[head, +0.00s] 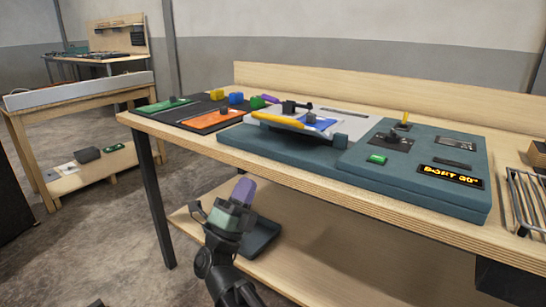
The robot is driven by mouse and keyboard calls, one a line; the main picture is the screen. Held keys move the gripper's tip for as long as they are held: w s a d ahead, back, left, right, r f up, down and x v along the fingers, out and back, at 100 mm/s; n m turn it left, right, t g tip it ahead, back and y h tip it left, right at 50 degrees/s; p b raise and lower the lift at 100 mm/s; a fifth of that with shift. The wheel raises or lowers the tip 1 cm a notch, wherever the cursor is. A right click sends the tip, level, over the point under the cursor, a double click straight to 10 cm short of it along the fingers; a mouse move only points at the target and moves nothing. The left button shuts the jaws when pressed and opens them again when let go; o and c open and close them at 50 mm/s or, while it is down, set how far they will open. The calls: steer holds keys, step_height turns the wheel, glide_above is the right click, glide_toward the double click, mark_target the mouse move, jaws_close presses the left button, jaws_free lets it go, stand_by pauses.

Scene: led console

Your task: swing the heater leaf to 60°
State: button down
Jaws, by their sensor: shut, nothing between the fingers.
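The teal console (280,152) lies on the workbench. A leaf with a yellow front edge (290,123) is on its left part, slightly raised at a shallow tilt; I take it to be the heater leaf, but no label is readable. A blue patch shows on or behind it. A display (451,176) on the right part glows with amber characters too small to read surely. My gripper (241,196) is in front of and below the bench's front edge, apart from the leaf. It is shut and empty, with a purple part at its end.
A yellow lever (405,118) and green button (377,160) stand on the console's right part. Green (162,106) and orange (210,119) panels and small coloured blocks lie left. A wire rack (527,200) is at right. A dark tray (262,238) sits on the lower shelf.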

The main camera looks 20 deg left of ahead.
steer(key=p+x, duration=1)
steer(key=x, duration=0.4)
